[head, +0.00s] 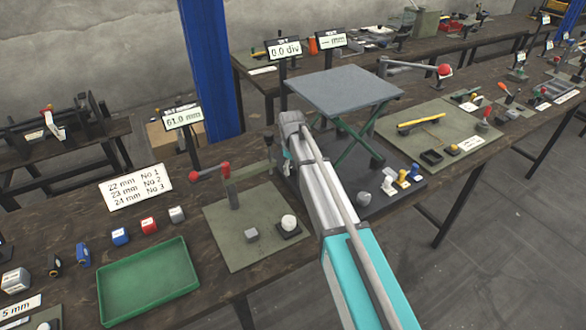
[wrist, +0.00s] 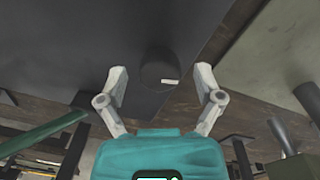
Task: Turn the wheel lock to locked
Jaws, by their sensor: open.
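A dark, round, knob-like part (wrist: 158,72) with a short white mark shows in the wrist view against a dark grey surface. It looks like the wheel lock, but I cannot read any locked or unlocked label. The white mark lies nearly level in the picture. My gripper (wrist: 161,77) is open, with one finger on either side of the round part and visible gaps between. I cannot tell how far the part is beyond the fingertips. In the head view my arm hides the gripper's fingers and this part.
A grey platform (head: 343,86) on green crossed legs (head: 358,143) stands close to my arm on a dark base. A lever with a red handle (head: 223,169) stands left of my arm. A green tray (head: 150,284) lies front left. Yellow and blue pieces sit on the right.

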